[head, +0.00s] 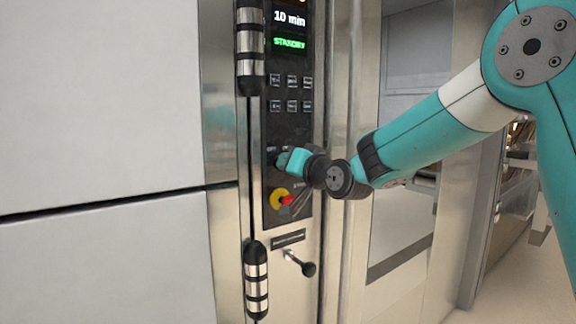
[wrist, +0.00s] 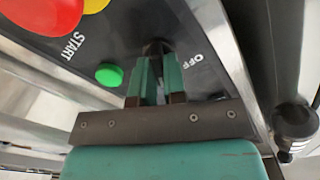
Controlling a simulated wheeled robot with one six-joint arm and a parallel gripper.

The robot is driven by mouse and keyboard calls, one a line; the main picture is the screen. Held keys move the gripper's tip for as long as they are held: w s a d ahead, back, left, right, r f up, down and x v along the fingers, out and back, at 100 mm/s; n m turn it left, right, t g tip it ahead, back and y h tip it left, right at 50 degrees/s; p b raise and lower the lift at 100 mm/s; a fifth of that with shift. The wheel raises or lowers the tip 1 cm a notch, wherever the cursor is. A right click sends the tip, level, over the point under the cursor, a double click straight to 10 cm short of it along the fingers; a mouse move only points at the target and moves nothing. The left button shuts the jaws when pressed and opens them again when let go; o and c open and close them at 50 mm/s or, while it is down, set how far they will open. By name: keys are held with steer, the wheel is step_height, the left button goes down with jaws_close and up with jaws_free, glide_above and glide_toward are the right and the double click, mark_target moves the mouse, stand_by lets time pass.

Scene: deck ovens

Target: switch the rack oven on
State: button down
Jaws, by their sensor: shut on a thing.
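The rack oven's dark control panel (head: 290,125) is in the middle of the head view. Its display (head: 290,30) reads "10 min" with a green "STANDBY" line. My gripper (head: 281,159) is at the panel, below the button rows. In the wrist view my gripper (wrist: 159,72) is shut on a dark switch knob (wrist: 155,46) beside the printed word "OFF". The fingers hide most of the knob, so I cannot tell which way it points. A green button (wrist: 109,75) near the word "START" lies just left of the fingers.
A yellow and red emergency stop (head: 278,199) sits just below my gripper; it also shows in the wrist view (wrist: 50,12). A lever with a black ball (head: 308,269) sticks out lower down. Black and metal hinges (head: 251,45) stand left of the panel.

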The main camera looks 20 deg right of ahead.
stand_by(0.3)
steer(key=c, duration=1.2)
jaws_free()
steer(key=b+v, duration=0.3)
steer(key=v, duration=1.4)
steer(key=shift+s, duration=0.2)
